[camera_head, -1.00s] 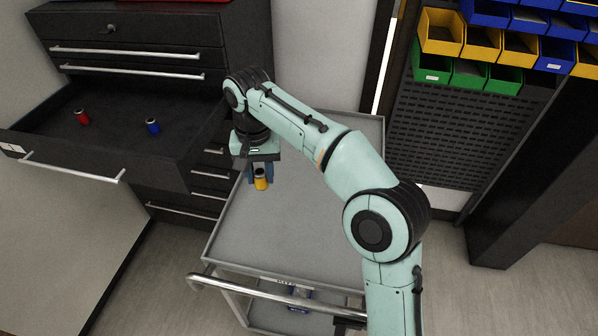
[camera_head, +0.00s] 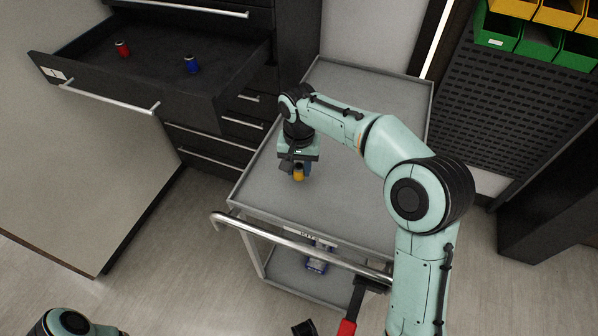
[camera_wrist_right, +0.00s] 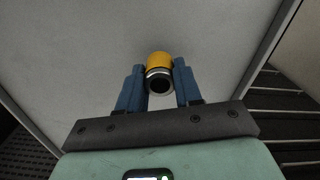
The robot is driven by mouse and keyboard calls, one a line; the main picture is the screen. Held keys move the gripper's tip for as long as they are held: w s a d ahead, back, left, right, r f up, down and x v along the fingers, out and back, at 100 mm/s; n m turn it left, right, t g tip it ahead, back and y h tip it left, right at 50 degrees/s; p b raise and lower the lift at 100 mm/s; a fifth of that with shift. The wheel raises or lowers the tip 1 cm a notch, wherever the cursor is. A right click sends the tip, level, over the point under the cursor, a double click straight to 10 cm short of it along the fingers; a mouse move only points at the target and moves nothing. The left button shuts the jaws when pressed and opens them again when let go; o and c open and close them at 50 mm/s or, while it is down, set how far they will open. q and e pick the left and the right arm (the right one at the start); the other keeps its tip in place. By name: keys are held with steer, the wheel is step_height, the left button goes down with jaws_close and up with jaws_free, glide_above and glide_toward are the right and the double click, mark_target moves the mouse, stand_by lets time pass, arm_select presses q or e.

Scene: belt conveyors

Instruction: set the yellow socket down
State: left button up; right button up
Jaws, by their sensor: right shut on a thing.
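The yellow socket (camera_head: 298,175) is a small cylinder with a metal end, seen low at my right gripper (camera_head: 299,168) over the grey cart top (camera_head: 345,200). In the right wrist view the socket (camera_wrist_right: 159,62) sits between the two blue fingers of the right gripper (camera_wrist_right: 158,75), which is shut on it. I cannot tell whether the socket touches the cart top. Part of my left arm shows at the bottom left of the head view; its gripper is not seen clearly.
An open dark drawer (camera_head: 150,90) at the left holds a red socket (camera_head: 122,49) and a blue socket (camera_head: 191,64). The cart has a front handle (camera_head: 290,243) and a lower shelf with a blue item (camera_head: 317,262). The cart top around the gripper is clear.

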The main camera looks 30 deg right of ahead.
mark_target(299, 166)
steer(key=shift+f, duration=1.1)
steer(key=shift+f, duration=0.1)
steer(key=shift+f, duration=0.15)
steer(key=o, duration=1.1)
step_height(299, 166, up, 12)
steer(key=shift+r+p, duration=0.25)
steer(key=shift+p, duration=0.8)
